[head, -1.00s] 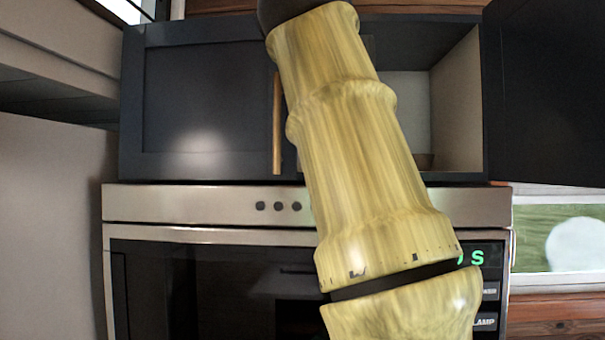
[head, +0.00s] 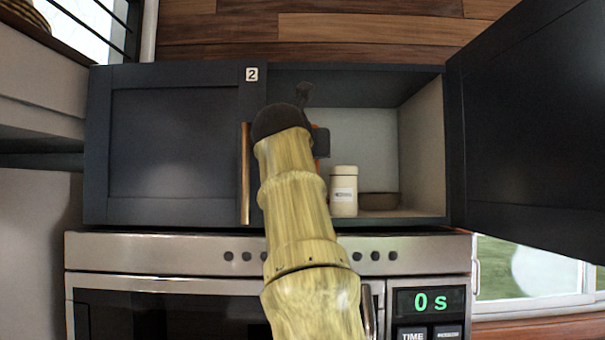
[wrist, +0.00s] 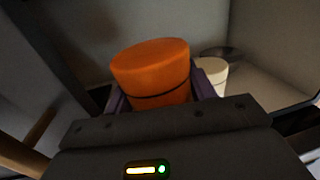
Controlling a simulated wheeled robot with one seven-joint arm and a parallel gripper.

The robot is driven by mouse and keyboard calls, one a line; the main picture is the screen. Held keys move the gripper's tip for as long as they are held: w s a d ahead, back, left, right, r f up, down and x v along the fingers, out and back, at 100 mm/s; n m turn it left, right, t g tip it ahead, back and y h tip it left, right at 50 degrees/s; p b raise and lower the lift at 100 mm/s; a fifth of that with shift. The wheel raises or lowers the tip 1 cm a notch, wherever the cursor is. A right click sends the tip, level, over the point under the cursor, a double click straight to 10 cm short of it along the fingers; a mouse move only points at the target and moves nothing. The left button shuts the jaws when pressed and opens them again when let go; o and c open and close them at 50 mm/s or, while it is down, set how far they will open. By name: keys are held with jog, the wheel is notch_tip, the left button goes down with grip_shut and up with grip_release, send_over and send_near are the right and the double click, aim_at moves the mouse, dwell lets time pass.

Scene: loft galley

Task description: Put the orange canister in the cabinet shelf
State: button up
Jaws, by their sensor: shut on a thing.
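The orange canister (wrist: 150,75) is between the purple fingers of my gripper (wrist: 157,92), which is shut on it. Its orange top shows in the wrist view. In the head view only a sliver of orange shows past my arm, with my gripper (head: 320,142) at the open cabinet shelf (head: 424,140). The canister is inside or just at the mouth of the open compartment; its base is hidden, so I cannot tell if it touches the shelf floor.
A cream canister (head: 343,190) with a label stands right of my gripper, with a dark bowl (head: 380,200) behind it to the right. The open cabinet door (head: 530,130) is at right. A closed door (head: 170,150) is at left. A microwave (head: 200,310) is below.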

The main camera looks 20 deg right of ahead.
jog(key=w+f, duration=0.1)
jog(key=w+d+f+p, duration=0.1)
jog(key=w, duration=0.1)
jog(key=w+f, duration=0.1)
jog(key=shift+w+d+f+p, duration=0.15)
jog(key=shift+w+d+p, duration=0.1)
jog(key=shift+d+p, duration=0.15)
jog(key=shift+f, duration=0.1)
dwell(0.4)
jog(key=shift+f+b, duration=0.3)
jog(key=shift+f, duration=1.1)
jog(key=shift+w+d+f, duration=0.1)
jog(key=shift+w+f, duration=0.15)
jog(key=shift+f, duration=0.15)
jog(key=o, duration=0.9)
jog(key=shift+f, duration=0.15)
